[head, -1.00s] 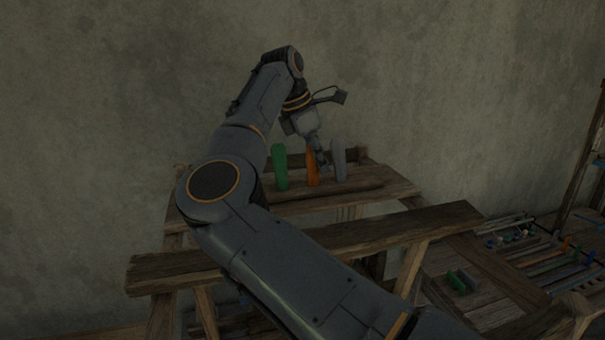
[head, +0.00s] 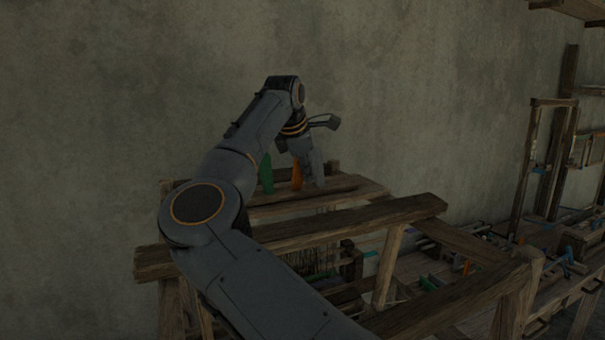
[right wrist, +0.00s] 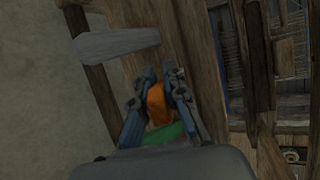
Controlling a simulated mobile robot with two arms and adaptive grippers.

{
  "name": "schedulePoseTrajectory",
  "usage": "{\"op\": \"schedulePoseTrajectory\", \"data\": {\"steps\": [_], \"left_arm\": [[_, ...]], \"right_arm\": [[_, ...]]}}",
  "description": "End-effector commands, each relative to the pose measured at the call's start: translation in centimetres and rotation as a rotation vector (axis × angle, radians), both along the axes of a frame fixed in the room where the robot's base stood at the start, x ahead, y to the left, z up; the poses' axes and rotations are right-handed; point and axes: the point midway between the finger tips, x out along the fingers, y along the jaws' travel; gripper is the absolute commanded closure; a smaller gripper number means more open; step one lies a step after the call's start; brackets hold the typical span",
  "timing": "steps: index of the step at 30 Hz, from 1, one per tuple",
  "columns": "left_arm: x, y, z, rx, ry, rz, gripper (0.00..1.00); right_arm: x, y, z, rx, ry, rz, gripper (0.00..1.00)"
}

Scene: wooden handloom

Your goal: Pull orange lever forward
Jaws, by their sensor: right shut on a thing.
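The orange lever (head: 297,177) stands in the wooden loom's top, between a green lever (head: 266,173) on the left and a grey lever (head: 318,168) on the right. In the right wrist view the orange lever (right wrist: 157,105) sits between the two fingers of my right gripper (right wrist: 160,90), which is shut on it. The green lever (right wrist: 165,135) lies just below it there, and the grey lever (right wrist: 115,44) is apart, above left. In the head view my gripper's fingers are mostly hidden by its wrist and hard to make out. My left gripper is not in view.
The loom's wooden beam (head: 350,222) crosses in front of the levers. More wooden frames (head: 530,165) and a bench with small coloured parts stand at the right. A bare grey wall (head: 120,100) is close behind the levers.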

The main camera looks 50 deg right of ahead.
Motion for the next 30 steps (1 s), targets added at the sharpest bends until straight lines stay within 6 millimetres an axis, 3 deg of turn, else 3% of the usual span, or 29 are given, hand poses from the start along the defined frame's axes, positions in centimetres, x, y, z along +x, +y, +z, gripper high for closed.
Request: {"op": "schedulePoseTrajectory", "data": {"steps": [5, 6, 9, 20, 30], "left_arm": [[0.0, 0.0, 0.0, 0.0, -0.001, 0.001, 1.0], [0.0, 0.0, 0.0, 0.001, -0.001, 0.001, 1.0], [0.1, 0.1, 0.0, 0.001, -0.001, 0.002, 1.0], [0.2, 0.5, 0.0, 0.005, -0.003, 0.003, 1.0], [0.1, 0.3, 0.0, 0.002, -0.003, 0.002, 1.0]], "right_arm": [[0.0, 0.1, -0.1, 0.003, -0.001, 0.0, 1.0], [0.0, 0.1, -0.1, 0.003, -0.001, 0.0, 0.8], [0.0, 0.1, -0.1, 0.003, -0.001, 0.001, 0.64], [0.0, 0.3, 0.4, 0.001, -0.002, 0.001, 0.64], [-1.0, 3.7, 5.8, 0.0, -0.003, 0.003, 0.64]]}}
